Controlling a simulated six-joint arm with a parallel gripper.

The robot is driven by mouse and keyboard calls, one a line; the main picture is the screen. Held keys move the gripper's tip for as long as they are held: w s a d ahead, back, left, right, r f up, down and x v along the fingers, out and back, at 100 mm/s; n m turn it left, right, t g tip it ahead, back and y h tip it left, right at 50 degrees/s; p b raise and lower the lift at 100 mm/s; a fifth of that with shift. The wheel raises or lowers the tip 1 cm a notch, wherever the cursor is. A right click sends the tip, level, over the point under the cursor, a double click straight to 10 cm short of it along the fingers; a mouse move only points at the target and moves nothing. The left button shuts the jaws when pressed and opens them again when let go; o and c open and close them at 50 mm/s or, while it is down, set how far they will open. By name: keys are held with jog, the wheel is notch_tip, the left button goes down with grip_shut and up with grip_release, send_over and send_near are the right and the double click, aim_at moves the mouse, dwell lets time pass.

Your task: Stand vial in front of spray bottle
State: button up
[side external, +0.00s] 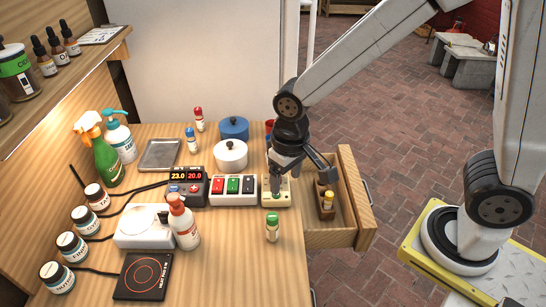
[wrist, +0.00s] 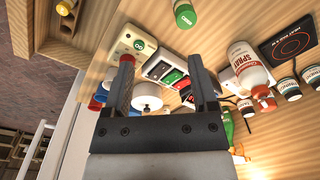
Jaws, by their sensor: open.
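Several capped vials show: a green-capped vial (side external: 272,229) upright near the table's front right, a red-capped one (side external: 199,120) and a blue-capped one (side external: 191,141) at the back, and a yellow-capped one (side external: 328,201) in a holder in the open drawer. The green-capped vial also shows in the wrist view (wrist: 184,14). A green trigger spray bottle (side external: 104,160) stands at the back left. A white bottle with a red cap (side external: 183,224), labelled SPRAY in the wrist view (wrist: 247,68), stands mid-table. My gripper (side external: 298,178) is open over the table's right side, with no vial between its fingers in the wrist view (wrist: 163,65).
A switch box (side external: 233,191), a temperature controller (side external: 188,187), a white pot (side external: 231,154) and a blue pot (side external: 234,128) stand near my gripper. The open drawer (side external: 345,234) juts out at right. A black hot plate (side external: 143,276) lies front left.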

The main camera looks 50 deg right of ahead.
jog(key=s+d+f+t, duration=0.1)
jog(key=s+d+t, duration=0.1)
jog(key=d, duration=0.8)
jog(key=shift+s+d+f, duration=0.15)
jog(key=shift+s+d, duration=0.1)
jog(key=shift+s, duration=0.65)
